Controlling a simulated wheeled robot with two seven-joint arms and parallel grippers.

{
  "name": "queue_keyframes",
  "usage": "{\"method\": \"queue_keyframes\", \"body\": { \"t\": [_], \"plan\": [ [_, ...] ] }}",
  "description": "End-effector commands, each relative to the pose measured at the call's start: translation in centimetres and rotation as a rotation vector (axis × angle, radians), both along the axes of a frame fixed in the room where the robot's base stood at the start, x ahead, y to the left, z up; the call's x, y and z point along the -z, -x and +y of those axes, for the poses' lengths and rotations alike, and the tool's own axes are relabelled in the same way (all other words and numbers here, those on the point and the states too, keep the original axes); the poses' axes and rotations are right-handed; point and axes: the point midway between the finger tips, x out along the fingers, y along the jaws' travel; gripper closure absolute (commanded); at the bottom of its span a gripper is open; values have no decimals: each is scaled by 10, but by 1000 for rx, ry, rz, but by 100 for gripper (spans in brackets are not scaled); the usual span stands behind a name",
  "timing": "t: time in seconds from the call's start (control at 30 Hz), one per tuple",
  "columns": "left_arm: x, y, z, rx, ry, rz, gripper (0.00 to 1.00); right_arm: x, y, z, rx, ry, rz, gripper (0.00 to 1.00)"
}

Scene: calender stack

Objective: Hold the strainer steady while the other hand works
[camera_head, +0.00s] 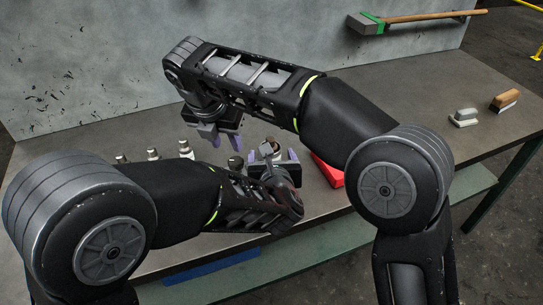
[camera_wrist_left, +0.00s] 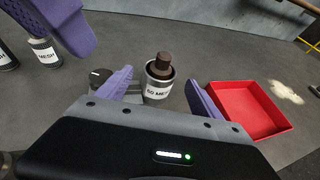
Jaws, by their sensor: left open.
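A metal strainer can labelled 50 MESH (camera_wrist_left: 158,90) with a dark brown piece in its top stands on the table in the left wrist view. It also shows in the head view (camera_head: 268,149), partly hidden by my left gripper (camera_head: 264,161). My left gripper is open, its purple fingers on either side of the can in the left wrist view (camera_wrist_left: 162,92); whether they touch it I cannot tell. My right gripper (camera_head: 214,139) hangs left of and above it, its purple fingers apart with nothing seen between them. One of its fingers shows top left in the left wrist view.
Several similar cans stand to the left, one labelled MESH (camera_wrist_left: 45,53). A red tray (camera_wrist_left: 245,112) lies right of the 50 MESH can. A brush (camera_head: 505,100) and a pale block (camera_head: 464,117) lie far right. A hammer (camera_head: 372,22) is at the back.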

Motion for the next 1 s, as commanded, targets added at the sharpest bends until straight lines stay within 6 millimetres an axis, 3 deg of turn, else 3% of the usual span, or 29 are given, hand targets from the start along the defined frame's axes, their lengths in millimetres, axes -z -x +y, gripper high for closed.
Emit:
{"method": "queue_keyframes", "body": {
  "t": [0.47,1.0],
  "plan": [
    [3,-7,1,-3,0,0,24,0,0,0,0,0,0,64],
    [28,-69,0,-1,0,0,24,0,0,0,0,0,0,64]
  ]
}}
